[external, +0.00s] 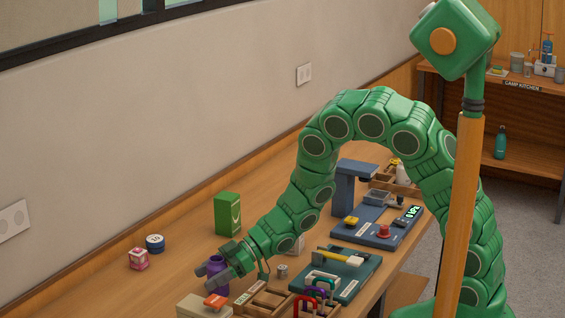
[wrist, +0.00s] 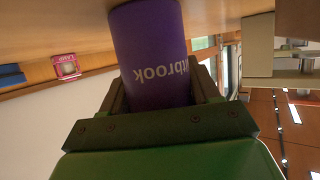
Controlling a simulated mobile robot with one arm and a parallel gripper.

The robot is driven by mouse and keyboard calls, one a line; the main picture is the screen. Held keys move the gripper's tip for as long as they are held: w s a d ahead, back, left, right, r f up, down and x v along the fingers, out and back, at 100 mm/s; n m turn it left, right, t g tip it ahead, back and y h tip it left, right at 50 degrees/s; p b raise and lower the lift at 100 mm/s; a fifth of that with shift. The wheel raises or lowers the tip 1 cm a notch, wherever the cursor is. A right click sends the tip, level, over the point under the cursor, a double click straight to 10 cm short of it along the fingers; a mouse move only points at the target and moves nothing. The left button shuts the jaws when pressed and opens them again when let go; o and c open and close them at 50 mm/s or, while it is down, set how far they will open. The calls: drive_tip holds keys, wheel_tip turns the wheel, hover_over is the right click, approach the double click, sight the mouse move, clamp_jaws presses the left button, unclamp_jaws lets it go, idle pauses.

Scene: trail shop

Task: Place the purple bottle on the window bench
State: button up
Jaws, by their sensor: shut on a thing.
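The purple bottle (external: 217,273) is at the near left of the long wooden bench (external: 190,262), which runs along the wall below the window. My gripper (external: 222,268) is shut on the bottle, with a finger on each side. In the wrist view the bottle (wrist: 148,45) fills the space between the jaws (wrist: 155,92), and its lettering reads upside down. The fingers cover part of its body. I cannot tell whether its base touches the bench top.
A green box (external: 228,213), a blue round tin (external: 155,243) and a pink box (external: 138,258) stand behind the bottle. Bare bench shows left of the bottle.

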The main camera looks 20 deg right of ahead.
drive_tip(key=c, duration=0.3)
drive_tip(key=shift+r, duration=5.05)
drive_tip(key=shift+c, duration=0.2)
drive_tip(key=shift+w, duration=0.1)
drive_tip(key=w+d+r+m+t+h, duration=0.15)
drive_tip(key=w+d+m+t, duration=0.25)
drive_tip(key=w+d, duration=0.5)
drive_tip(key=w+d+r+m+t+h, duration=0.15)
drive_tip(key=w+d+m+t, duration=0.3)
drive_tip(key=w, duration=0.75)
drive_tip(key=w+d+r+m+t+h, duration=0.1)
drive_tip(key=w+d+r+m+t, duration=0.25)
drive_tip(key=w+d, duration=0.55)
drive_tip(key=w+d+r+m+t+h, duration=0.1)
drive_tip(key=w+d+m+h, duration=0.2)
drive_tip(key=d, duration=0.8)
drive_tip(key=w+d+r+m+t+h, duration=0.1)
drive_tip(key=d+m+h, duration=0.3)
drive_tip(key=d, duration=0.8)
drive_tip(key=w+d+r+m+t+h, duration=0.1)
drive_tip(key=w+d+m+h, duration=0.3)
drive_tip(key=d, duration=0.8)
drive_tip(key=shift+w+r+m+h, duration=0.3)
drive_tip(key=shift+r+h, duration=0.35)
drive_tip(key=shift+h, duration=0.45)
